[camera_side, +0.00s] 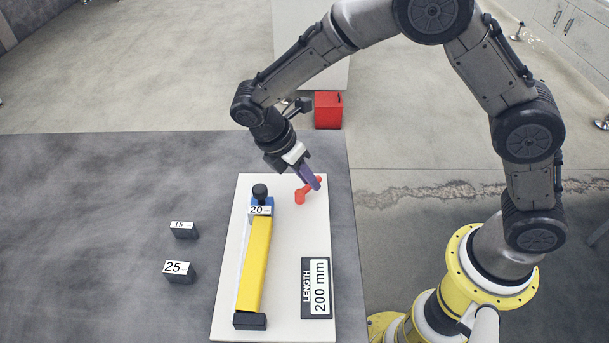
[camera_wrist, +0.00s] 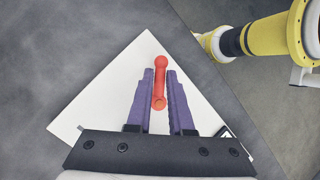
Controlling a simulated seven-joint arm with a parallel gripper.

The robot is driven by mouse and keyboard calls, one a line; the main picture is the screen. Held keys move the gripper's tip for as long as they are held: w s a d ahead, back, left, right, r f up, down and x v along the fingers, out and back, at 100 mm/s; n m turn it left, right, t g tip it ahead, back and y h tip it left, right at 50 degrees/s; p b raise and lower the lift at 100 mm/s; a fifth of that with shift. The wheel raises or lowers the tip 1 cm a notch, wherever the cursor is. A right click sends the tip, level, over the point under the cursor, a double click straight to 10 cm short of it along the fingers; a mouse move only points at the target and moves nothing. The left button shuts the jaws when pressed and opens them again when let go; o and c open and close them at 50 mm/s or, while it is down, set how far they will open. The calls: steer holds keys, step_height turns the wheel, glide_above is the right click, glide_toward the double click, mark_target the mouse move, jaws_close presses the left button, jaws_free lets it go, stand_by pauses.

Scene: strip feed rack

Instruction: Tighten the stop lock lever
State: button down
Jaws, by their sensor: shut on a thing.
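The red stop lock lever (camera_side: 300,196) stands near the top right of the white board (camera_side: 300,235). My gripper (camera_side: 313,183) has purple fingers and is at the lever's upper right end, hiding part of it in the side view. In the wrist view the lever (camera_wrist: 160,63) lies lengthwise between the two fingers (camera_wrist: 160,76), which are shut on it. Its rounded far end sticks out beyond the fingertips.
A yellow bar (camera_side: 254,262) runs along the board, with a blue block marked 20 (camera_side: 262,210) and a black knob (camera_side: 260,191) at its top. A sign reads LENGTH 200 mm (camera_side: 316,288). Blocks marked 15 (camera_side: 184,231) and 25 (camera_side: 179,273) sit left on the dark table.

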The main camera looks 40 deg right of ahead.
steer(key=m, duration=0.2)
steer(key=s+m+g+y, duration=0.1)
steer(key=m, duration=0.1)
steer(key=shift+m, duration=0.4)
steer(key=shift+s+a+m+g+y, duration=0.2)
steer(key=shift+m+g+y, duration=0.2)
steer(key=shift+m, duration=0.6)
steer(key=shift+s+a+m+g+y, duration=0.1)
steer(key=shift+s+m+g+y, duration=0.3)
steer(key=shift+m, duration=0.6)
steer(key=shift+w, duration=0.15)
steer(key=c, duration=0.8)
jaws_free()
steer(key=v, duration=1.3)
steer(key=shift+d+r, duration=0.15)
steer(key=shift+r, duration=0.35)
steer(key=shift+d, duration=0.1)
